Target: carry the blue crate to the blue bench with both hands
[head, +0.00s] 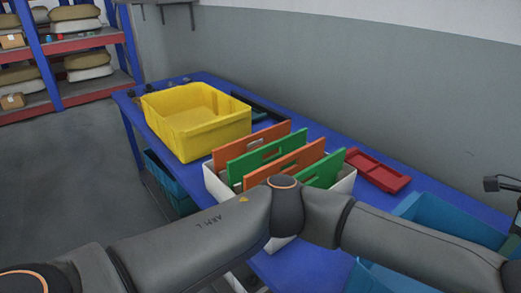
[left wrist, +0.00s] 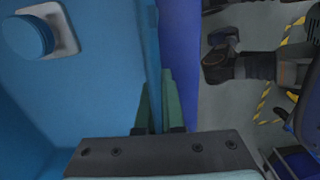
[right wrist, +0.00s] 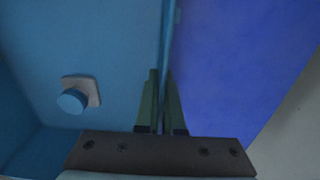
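The blue crate (head: 440,222) is at the lower right of the head view, over the right end of the blue bench (head: 300,268), partly hidden by my left arm. I cannot tell whether it rests on the bench. In the left wrist view my left gripper (left wrist: 156,105) is shut on a crate wall (left wrist: 100,90), one finger inside and one outside. In the right wrist view my right gripper (right wrist: 162,105) is shut on another part of the crate wall (right wrist: 110,40), with the blue bench top (right wrist: 230,60) beside it. Both fingertip pairs are hidden in the head view.
A yellow bin (head: 200,130), a white box (head: 215,185) with orange and green dividers, and a red tray (head: 378,170) stand on the bench. A grey wall (head: 350,85) runs behind. Shelving (head: 75,45) stands at far left, with open floor (head: 70,170) before it.

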